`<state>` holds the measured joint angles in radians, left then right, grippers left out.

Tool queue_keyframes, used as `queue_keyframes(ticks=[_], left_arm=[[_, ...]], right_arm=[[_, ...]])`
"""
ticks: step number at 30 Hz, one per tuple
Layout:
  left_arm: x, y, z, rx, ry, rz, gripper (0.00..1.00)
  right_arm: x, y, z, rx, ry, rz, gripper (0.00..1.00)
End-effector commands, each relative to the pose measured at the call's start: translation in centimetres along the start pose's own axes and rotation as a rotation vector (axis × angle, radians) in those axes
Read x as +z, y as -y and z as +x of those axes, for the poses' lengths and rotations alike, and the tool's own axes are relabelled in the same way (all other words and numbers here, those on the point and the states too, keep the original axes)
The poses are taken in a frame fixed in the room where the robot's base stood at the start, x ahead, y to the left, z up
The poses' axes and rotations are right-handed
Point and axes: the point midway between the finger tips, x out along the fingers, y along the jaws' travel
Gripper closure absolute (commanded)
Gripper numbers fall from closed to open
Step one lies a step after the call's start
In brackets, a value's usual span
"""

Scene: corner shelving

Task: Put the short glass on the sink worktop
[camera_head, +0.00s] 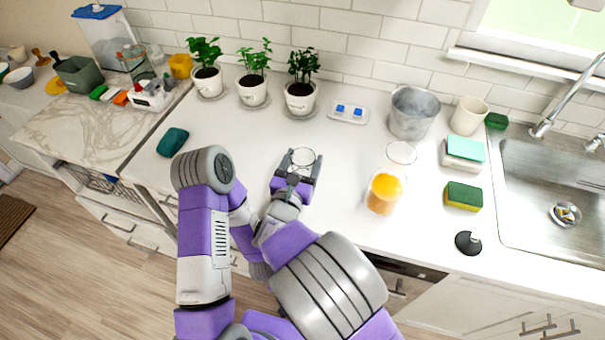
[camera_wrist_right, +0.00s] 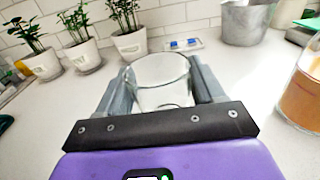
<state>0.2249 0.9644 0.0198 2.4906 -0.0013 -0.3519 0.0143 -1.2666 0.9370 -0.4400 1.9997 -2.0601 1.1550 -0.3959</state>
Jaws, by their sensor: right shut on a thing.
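The short clear glass (camera_head: 303,157) is between the fingers of my right gripper (camera_head: 297,168) over the white sink worktop (camera_head: 335,200). In the right wrist view the glass (camera_wrist_right: 162,80) stands upright between the two grey fingers of the right gripper (camera_wrist_right: 160,95), which is shut on it. The glass is low over the worktop; I cannot tell whether its base touches, since the gripper hides it. My left gripper is not in view.
A glass of orange drink (camera_head: 384,192) stands to the right. Behind are potted plants (camera_head: 300,92), a small tray (camera_head: 348,111) and a metal bucket (camera_head: 410,112). Sponges (camera_head: 463,196) lie by the sink (camera_head: 540,190). A teal cloth (camera_head: 172,142) lies left. Worktop around the gripper is clear.

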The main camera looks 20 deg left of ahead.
Motion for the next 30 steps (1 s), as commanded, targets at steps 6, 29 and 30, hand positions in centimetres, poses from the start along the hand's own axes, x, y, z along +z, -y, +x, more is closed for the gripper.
queue_keyframes(ticks=[6, 29, 30], left_arm=[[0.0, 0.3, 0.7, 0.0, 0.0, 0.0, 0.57], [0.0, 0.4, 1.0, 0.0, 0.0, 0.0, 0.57], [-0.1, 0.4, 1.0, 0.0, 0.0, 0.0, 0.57]], right_arm=[[-2.4, 0.0, 0.0, 0.0, 0.002, -0.003, 0.73], [-3.9, 0.0, 0.0, 0.0, 0.001, 0.001, 0.07], [-3.9, 0.0, 0.0, 0.0, 0.001, 0.0, 0.07]])
